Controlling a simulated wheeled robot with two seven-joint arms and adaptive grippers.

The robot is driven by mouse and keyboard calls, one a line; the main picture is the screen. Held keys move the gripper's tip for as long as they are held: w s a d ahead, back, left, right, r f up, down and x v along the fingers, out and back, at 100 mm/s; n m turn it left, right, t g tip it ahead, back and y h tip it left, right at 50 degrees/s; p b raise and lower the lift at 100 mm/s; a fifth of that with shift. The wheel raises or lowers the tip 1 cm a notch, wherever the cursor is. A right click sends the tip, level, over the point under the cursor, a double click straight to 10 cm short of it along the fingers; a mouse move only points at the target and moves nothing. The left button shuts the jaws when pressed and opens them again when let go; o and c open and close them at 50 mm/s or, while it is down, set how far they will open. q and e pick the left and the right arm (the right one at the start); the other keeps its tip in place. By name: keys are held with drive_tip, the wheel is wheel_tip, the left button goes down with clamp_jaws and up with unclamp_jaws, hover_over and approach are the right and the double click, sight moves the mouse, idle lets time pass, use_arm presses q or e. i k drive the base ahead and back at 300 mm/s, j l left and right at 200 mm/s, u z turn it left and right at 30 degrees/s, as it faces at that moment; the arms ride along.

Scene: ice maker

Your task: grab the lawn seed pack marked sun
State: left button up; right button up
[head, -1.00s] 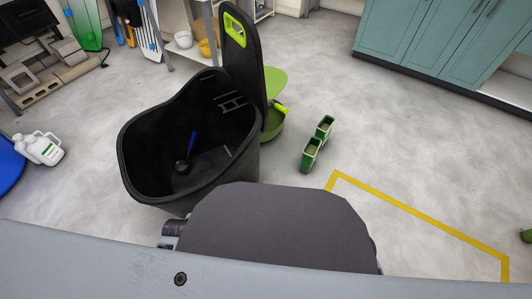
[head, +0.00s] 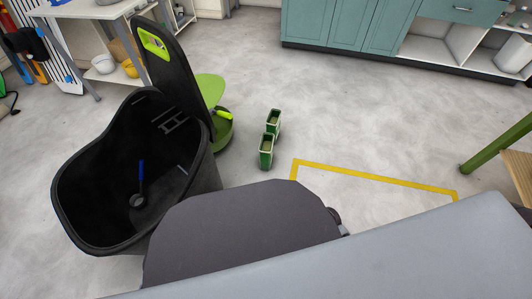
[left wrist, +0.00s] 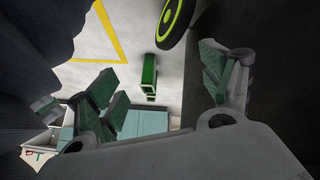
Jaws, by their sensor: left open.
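Two small green packs stand upright on the grey floor, the farther pack (head: 274,122) just behind the nearer pack (head: 266,152). I cannot read a sun mark on either, so I cannot tell which is the lawn seed pack marked sun. In the left wrist view a green pack (left wrist: 149,76) shows beyond the fingers, with the other pack largely hidden or not distinct. My left gripper (left wrist: 162,85) is open and empty, with its fingers spread and apart from the packs. My left gripper is outside the head view, and my right gripper is in neither view.
A large black open bin (head: 205,180) with a blue-handled tool (head: 141,175) inside stands left of the packs. A black wheel with a green ring (left wrist: 175,18) is close in the left wrist view. Yellow floor tape (head: 375,175) lies right of the packs. Teal cabinets (head: 335,25) stand behind clear floor.

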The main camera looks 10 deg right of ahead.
sight(265, 149)
drive_tip(key=i+l, duration=0.15)
drive_tip(key=l, duration=0.2)
drive_tip(key=i+l+u, duration=0.1)
drive_tip(key=l, duration=0.3)
drive_tip(key=i+l, duration=0.2)
drive_tip(key=l, duration=0.2)
drive_tip(key=i+l+u, duration=0.1)
drive_tip(key=l, duration=0.25)
drive_tip(key=i+l+u, duration=0.1)
drive_tip(key=l, duration=0.3)
drive_tip(key=i+l, duration=0.2)
drive_tip(key=l, duration=0.25)
